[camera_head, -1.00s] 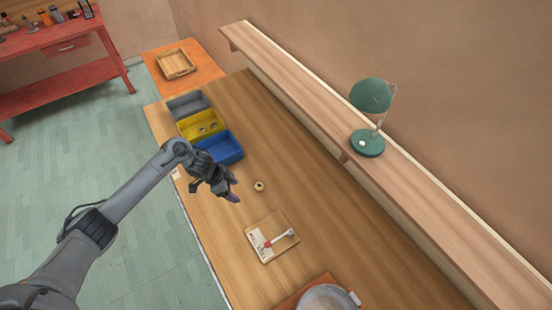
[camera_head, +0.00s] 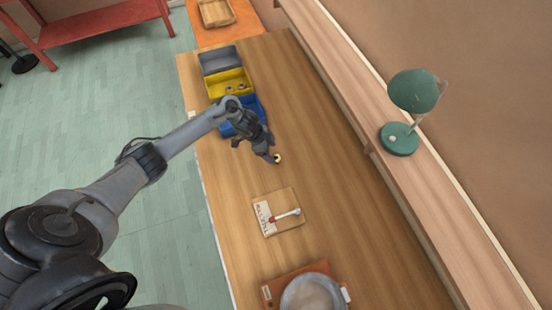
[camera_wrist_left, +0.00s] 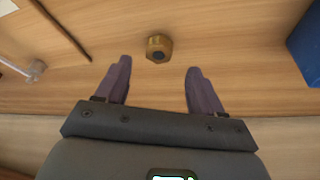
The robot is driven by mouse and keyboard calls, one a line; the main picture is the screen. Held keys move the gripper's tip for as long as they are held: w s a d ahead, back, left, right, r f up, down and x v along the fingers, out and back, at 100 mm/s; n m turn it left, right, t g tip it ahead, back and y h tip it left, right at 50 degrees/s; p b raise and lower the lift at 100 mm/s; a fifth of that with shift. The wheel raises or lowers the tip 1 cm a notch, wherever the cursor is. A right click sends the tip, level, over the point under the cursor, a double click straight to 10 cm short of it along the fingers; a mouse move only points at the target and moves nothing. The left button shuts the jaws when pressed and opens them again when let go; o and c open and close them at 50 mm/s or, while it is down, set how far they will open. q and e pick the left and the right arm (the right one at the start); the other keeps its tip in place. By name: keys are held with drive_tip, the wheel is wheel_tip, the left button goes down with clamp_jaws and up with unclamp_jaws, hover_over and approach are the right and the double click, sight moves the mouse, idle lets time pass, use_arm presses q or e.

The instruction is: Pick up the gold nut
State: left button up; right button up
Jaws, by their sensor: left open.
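The gold nut (camera_head: 278,158) lies on the wooden table. In the left wrist view the nut (camera_wrist_left: 159,48) is a brass hexagon with a dark hole, just beyond the fingertips and roughly centred between them. My left gripper (camera_head: 272,159) is beside the nut in the head view. In the wrist view my left gripper (camera_wrist_left: 158,72) is open, with two purple-grey fingers apart and nothing between them. My right gripper is not in view.
Grey (camera_head: 220,59), yellow (camera_head: 229,82) and blue (camera_head: 256,104) bins stand behind my left gripper. A board with a hammer-like tool (camera_head: 284,216) and a round pan (camera_head: 313,293) lie nearer. A green lamp (camera_head: 413,92) stands on the shelf at right.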

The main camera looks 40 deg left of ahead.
sight(276, 158)
use_arm(q)
drive_tip(key=shift+x, duration=2.3)
drive_tip(key=shift+s+d, duration=0.1)
drive_tip(key=c, duration=1.2)
